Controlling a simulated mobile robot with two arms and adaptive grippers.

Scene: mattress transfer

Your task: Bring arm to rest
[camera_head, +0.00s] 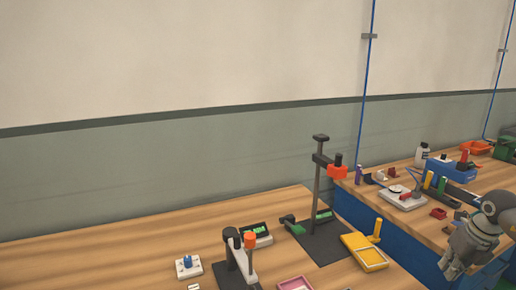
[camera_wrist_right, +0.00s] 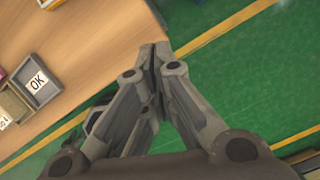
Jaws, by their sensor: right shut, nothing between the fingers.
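My right gripper (camera_head: 452,268) is at the lower right of the head view, in front of the right-hand bench, pointing down. In the right wrist view its fingers (camera_wrist_right: 157,56) meet at the tips with nothing between them. They show against the green floor (camera_wrist_right: 245,85), close to the edge of a wooden table (camera_wrist_right: 95,45). My left gripper is not in view.
A wooden bench (camera_head: 120,250) carries a dark stand (camera_head: 317,195), a yellow tray (camera_head: 364,252) and small devices. A grey tray marked OK (camera_wrist_right: 40,90) lies on the table.

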